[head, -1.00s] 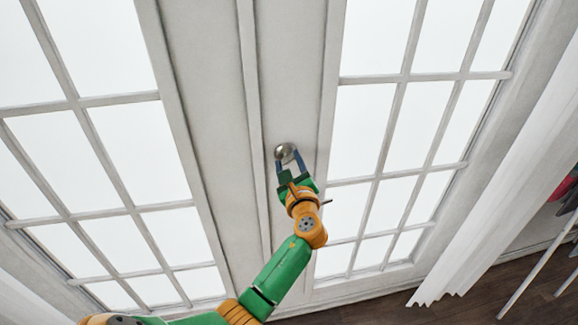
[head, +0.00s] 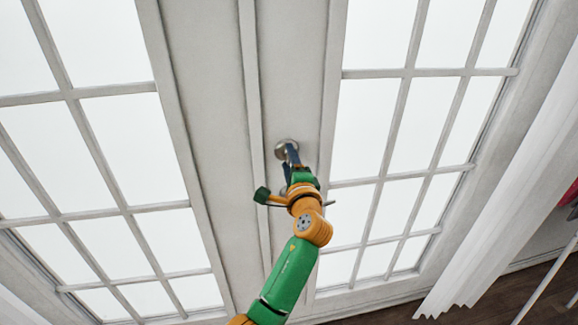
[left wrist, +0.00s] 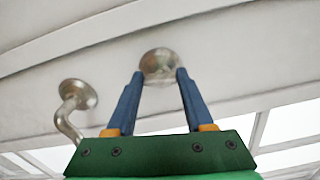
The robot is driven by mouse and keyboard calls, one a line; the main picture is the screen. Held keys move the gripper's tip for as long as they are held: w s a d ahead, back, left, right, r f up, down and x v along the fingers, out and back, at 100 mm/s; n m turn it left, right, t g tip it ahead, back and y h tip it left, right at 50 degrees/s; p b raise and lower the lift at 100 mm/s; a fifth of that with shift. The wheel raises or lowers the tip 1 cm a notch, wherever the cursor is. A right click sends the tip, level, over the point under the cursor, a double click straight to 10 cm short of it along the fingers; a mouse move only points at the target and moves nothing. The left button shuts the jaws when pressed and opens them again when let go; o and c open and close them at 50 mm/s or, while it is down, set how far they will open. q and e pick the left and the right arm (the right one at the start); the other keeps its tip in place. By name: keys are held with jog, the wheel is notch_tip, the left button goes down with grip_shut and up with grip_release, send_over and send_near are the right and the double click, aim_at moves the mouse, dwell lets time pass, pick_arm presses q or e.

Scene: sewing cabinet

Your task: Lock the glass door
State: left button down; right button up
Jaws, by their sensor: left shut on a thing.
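The glass door (head: 208,130) is a pair of white-framed leaves with many panes. A round metal lock knob (head: 281,151) sits on the white middle stile in the head view. It also shows in the left wrist view (left wrist: 158,62). My left gripper (head: 291,149) has its blue fingers on either side of this knob, shut on it. The fingers now show nearly edge-on in the head view and hide part of the knob. A curved metal door handle (left wrist: 76,98) is left of the fingers in the left wrist view, apart from them. My right gripper is out of view.
A white curtain (head: 505,225) hangs at the right of the door. Dark wooden floor (head: 478,298) shows at the lower right. The door face around the knob is clear apart from the handle.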

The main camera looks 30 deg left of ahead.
pick_arm(q)
jog(key=shift+n+b, duration=0.4)
jog(key=shift+n, duration=0.4)
jog(key=shift+c, duration=1.4)
grip_release()
jog(key=b+v, duration=0.1)
jog(key=v, duration=0.6)
jog(key=shift+b, duration=0.35)
